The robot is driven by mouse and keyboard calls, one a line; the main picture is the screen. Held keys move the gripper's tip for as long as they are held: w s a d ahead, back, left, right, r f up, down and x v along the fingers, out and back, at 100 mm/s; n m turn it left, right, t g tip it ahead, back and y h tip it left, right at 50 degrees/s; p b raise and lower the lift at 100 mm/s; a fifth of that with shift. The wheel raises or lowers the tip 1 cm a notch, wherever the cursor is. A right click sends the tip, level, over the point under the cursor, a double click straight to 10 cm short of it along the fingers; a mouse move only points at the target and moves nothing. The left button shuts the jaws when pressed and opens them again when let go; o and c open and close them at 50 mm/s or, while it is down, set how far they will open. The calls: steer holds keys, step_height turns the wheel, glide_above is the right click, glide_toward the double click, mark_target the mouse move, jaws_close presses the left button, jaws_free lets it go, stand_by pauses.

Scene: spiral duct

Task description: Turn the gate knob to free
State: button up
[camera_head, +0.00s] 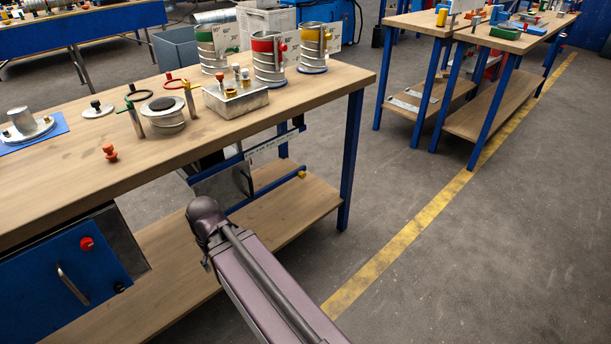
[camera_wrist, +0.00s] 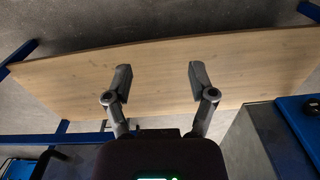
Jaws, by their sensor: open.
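I cannot pick out the gate knob for certain. Below the near workbench's edge, in the head view, hangs a metal plate (camera_head: 225,184) with a blue rail that ends in a small yellow knob (camera_head: 301,174). A pale strip with lettering (camera_head: 272,144) lies above it, too small to read. My gripper (camera_wrist: 159,78) shows in the wrist view, open and empty, its two dark fingers apart over a bare wooden board (camera_wrist: 235,75). No knob is between the fingers. In the head view my arm shows, but the gripper cannot be made out.
A workbench (camera_head: 330,82) carries several duct pieces, a metal block (camera_head: 235,100) and a red-orange knob (camera_head: 109,152). A blue cabinet (camera_head: 62,268) with a red button (camera_head: 87,243) hangs below. The floor (camera_head: 470,260) at right is clear.

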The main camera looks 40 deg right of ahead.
steer(key=w+d+f+m+t+y+b, duration=0.3)
steer(key=w+d+f+m+y+b, duration=0.15)
steer(key=d+m+b, duration=0.2)
steer(key=m+t+h+b, duration=0.4)
steer(key=m+t+b, duration=1.05)
steer(key=m, duration=0.35)
glide_toward(304, 176)
steer(key=s, duration=0.3)
steer(key=shift+s+d+f+n+t+y, duration=0.15)
steer(key=shift+s+d+n+t+y, duration=0.1)
steer(key=shift+s, duration=0.05)
steer(key=shift+w, duration=0.15)
steer(key=w, duration=0.9)
steer(key=w+a, duration=0.1)
steer(key=w, duration=0.3)
steer(key=shift+w, duration=0.25)
